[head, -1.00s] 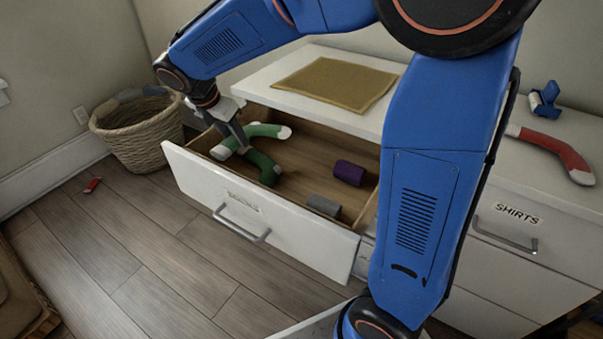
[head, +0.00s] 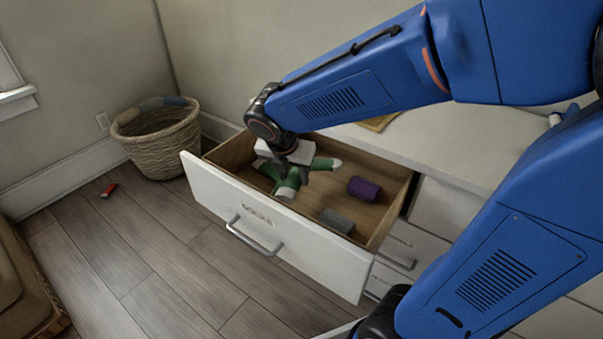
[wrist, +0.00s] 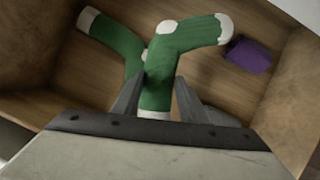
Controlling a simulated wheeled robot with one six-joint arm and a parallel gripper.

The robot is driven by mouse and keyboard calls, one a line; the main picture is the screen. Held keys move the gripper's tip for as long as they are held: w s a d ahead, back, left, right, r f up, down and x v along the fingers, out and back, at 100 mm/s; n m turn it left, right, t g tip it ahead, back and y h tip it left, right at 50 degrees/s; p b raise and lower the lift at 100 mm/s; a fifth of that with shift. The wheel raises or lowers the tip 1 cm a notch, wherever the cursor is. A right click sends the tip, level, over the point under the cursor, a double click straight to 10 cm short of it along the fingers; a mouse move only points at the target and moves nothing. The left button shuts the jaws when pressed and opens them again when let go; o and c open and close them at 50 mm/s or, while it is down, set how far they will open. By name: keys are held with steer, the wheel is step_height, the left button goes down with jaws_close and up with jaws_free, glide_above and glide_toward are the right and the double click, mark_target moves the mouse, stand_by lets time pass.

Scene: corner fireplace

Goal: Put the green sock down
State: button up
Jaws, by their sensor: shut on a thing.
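My gripper (wrist: 157,82) is shut on a green sock (wrist: 185,38) with white toe and cuff, held near its cuff end. The held sock also shows in the head view (head: 291,182), inside the open drawer (head: 313,247). A second green sock (wrist: 112,36) with white ends lies on the drawer floor, partly behind the held one. The two overlap in the wrist view; I cannot tell whether they touch, or whether the held sock rests on the floor. My gripper and wrist hide part of both socks in the head view.
A purple rolled item (head: 364,189) and a grey one (head: 337,221) lie in the drawer's right part. A wicker basket (head: 160,140) stands left of the dresser. A small red object (head: 108,190) lies on the floor. The dresser top (head: 440,135) is above the drawer.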

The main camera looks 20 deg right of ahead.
steer(key=shift+w+d+f, duration=0.25)
steer(key=shift+w+f, duration=0.35)
steer(key=shift+w, duration=2.25)
steer(key=shift+w+d+f, duration=0.2)
steer(key=shift+w+f, duration=0.4)
steer(key=shift+w, duration=2.2)
steer(key=shift+w+d+f, duration=0.25)
steer(key=shift+w+f, duration=0.35)
steer(key=shift+w, duration=2.25)
steer(key=shift+f, duration=0.3)
steer(key=o, duration=1)
steer(key=shift+r, duration=0.1)
